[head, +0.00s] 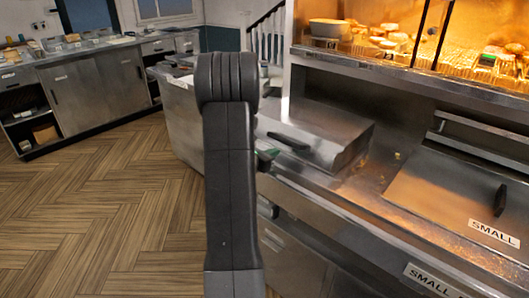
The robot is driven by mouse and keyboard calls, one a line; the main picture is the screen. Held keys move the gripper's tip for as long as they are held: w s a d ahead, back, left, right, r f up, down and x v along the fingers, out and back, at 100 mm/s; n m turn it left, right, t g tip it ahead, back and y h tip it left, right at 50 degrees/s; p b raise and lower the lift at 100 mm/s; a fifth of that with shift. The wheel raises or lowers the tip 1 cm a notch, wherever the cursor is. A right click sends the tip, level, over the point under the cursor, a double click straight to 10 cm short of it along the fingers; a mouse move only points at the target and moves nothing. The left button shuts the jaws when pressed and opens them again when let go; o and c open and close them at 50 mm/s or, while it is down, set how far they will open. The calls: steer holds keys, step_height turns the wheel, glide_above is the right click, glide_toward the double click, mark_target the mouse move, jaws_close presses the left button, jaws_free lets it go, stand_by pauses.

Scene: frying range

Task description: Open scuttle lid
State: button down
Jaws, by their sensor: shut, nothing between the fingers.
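A closed stainless lid (335,128) with a dark bar handle (288,141) lies on the range counter, right of my arm. A second flat metal lid (440,190) with an upright black handle (501,200) lies closed at the right, with a "SMALL" label on its front edge. I cannot tell from labels which one is the scuttle lid. My arm stands upright in front and hides most of my gripper. A small dark part of my gripper (267,159) shows beside the arm, low and left of the nearer lid's handle. It is shut and holds nothing visible.
A lit heated cabinet (420,45) with fried food stands above the counter. A metal rail (470,137) runs behind the right lid. A steel counter with cabinets (92,90) is at the back left. The wooden floor (105,195) at left is clear.

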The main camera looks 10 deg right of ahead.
mark_target(287, 147)
steer(key=x, duration=0.5)
steer(key=shift+d+p, duration=0.15)
steer(key=shift+p, duration=0.25)
